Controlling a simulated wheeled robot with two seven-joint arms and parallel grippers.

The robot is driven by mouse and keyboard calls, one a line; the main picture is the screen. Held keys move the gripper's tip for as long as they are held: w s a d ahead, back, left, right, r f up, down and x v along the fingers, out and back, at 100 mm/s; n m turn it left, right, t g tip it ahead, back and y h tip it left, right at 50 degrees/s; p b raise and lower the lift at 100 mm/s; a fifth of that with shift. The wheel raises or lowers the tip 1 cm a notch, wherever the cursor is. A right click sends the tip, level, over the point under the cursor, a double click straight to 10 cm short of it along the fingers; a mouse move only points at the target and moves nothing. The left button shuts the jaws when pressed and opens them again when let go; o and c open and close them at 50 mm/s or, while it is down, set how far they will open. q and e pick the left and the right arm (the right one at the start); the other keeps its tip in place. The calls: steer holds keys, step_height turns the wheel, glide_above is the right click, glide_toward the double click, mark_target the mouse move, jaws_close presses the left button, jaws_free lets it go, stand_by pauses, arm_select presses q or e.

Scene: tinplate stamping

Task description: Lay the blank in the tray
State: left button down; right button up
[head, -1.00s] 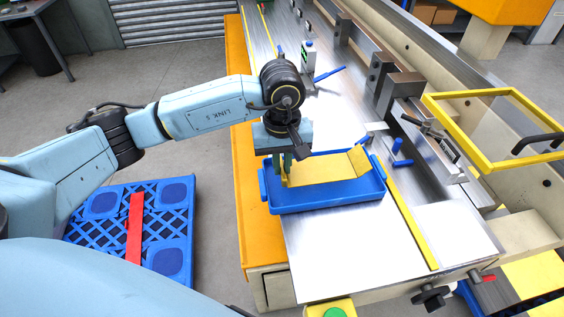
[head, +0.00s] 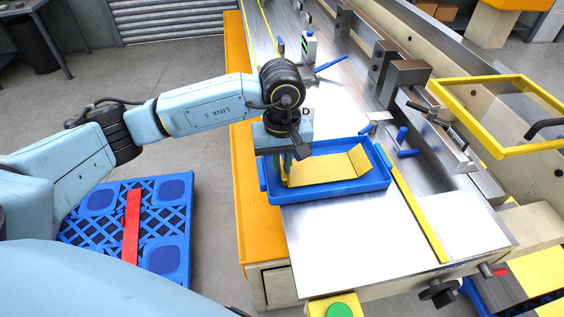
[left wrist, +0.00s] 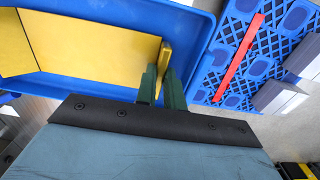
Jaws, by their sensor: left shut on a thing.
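The blank (head: 325,170) is a yellow sheet with bent-up ends. It lies within the walls of the blue tray (head: 335,194) on the metal bench; I cannot tell whether it fully rests on the tray floor. My left gripper (head: 284,181) points down at the tray's left end, shut on the blank's left upturned end. In the left wrist view, the green fingers (left wrist: 162,82) close on the bent edge of the blank (left wrist: 85,40), with the tray (left wrist: 193,42) around it. My right gripper is not in view.
A yellow strip (head: 418,212) and blue handles (head: 404,147) lie right of the tray. A yellow frame (head: 480,120) and steel clamps stand further right. A blue pallet (head: 165,225) with a red bar (head: 132,225) is on the floor at left. The bench front is clear.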

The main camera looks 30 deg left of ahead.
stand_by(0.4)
arm_select(q)
steer(key=c, duration=1.4)
jaws_free()
steer(key=shift+c, duration=0.2)
step_height(320, 180, up, 13)
steer(key=shift+r, duration=0.2)
steer(key=shift+f, duration=0.1)
